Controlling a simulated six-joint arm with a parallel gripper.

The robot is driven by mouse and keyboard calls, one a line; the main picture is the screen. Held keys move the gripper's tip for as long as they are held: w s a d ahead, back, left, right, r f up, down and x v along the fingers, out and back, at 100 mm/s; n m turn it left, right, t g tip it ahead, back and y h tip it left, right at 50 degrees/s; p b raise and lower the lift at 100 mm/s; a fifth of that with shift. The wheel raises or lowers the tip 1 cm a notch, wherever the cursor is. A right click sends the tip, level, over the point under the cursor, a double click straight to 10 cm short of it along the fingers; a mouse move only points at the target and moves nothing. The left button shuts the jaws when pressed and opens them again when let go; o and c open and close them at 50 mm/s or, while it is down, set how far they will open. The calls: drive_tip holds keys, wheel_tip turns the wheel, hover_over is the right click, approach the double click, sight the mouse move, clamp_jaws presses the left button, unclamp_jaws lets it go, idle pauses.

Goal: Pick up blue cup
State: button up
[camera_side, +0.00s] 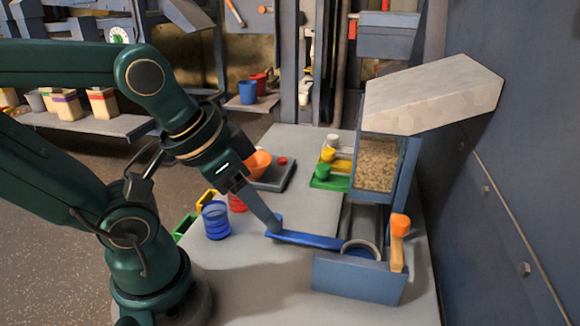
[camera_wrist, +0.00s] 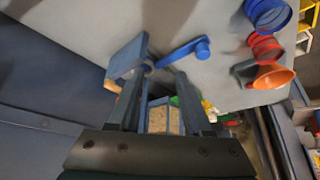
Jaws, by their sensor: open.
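A blue ribbed cup (camera_side: 216,220) stands upright on the grey table, left of my gripper in the side view. It shows at the top right edge of the wrist view (camera_wrist: 268,14), partly cut off. My gripper (camera_side: 272,226) points down over the table, right of this cup and apart from it, close to a blue bar. In the wrist view my gripper's fingers (camera_wrist: 160,80) are spread, with no cup between them. A round pale-rimmed opening (camera_side: 360,248), blue inside, sits behind the blue-grey box; I cannot tell whether it is a cup.
A blue bar (camera_side: 308,240) runs to the blue-grey box (camera_side: 358,278). A red ribbed cup (camera_side: 238,202) and an orange funnel (camera_side: 257,163) stand behind the blue cup. A grain hopper (camera_side: 376,163) and a wall (camera_side: 505,180) bound the right. The front table is clear.

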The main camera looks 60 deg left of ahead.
drive_tip(key=shift+o, duration=0.3)
drive_tip(key=o, duration=0.7)
drive_tip(key=shift+c, duration=0.2)
